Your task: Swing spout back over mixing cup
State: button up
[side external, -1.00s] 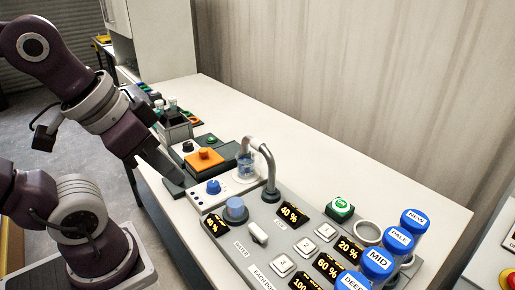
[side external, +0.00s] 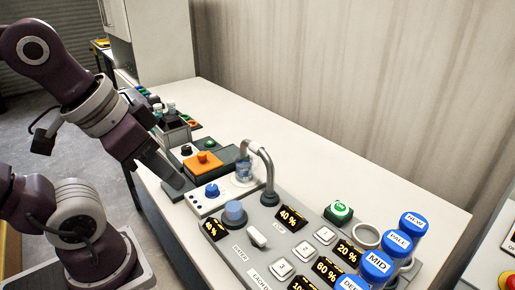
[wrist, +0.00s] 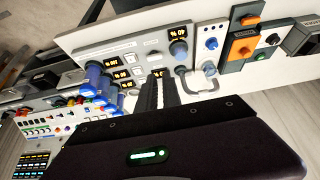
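The spout (side external: 265,165) is a grey curved pipe rising from the panel. In the side view its tip appears above the mixing cup (side external: 243,172), a clear vessel with bluish contents. My gripper (side external: 172,182) is left of the cup in the side view, apart from the spout in the picture. In the wrist view its dark ribbed fingers (wrist: 162,92) lie close together with nothing visible between them. Exact depth between fingers and spout is unclear.
A panel with a blue knob (side external: 234,212), numbered buttons and percent displays (side external: 290,217) lies in front. Several blue-capped tubes (side external: 377,263) stand at right. An orange block (side external: 203,162) sits behind the cup. The white counter (side external: 330,170) is clear behind the spout.

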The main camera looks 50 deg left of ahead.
jog(key=o, duration=0.7)
jog(key=w+n, duration=0.1)
jog(key=w, duration=0.1)
jog(key=w+a+r+n, duration=0.1)
jog(key=w+n, duration=0.1)
jog(key=w+r+n+g, duration=0.1)
jog(key=w, duration=0.2)
jog(key=shift+a+r, duration=0.15)
jog(key=shift+a, duration=0.15)
jog(key=w+a+f+n+g, duration=0.1)
jog(key=w+a+n, duration=0.4)
jog(key=w, duration=0.6)
jog(key=n, duration=0.2)
jog(key=shift+n, duration=0.4)
jog(key=n+g, duration=0.1)
jog(key=n, duration=0.5)
send_over(256, 144)
jog(key=s, duration=0.2)
jog(key=s+x, duration=0.1)
jog(key=x, duration=1)
jog(key=shift+f, duration=0.4)
jog(key=shift+w+f, duration=0.1)
jog(key=shift+f, duration=0.2)
jog(key=shift+c, duration=0.5)
grip_shut()
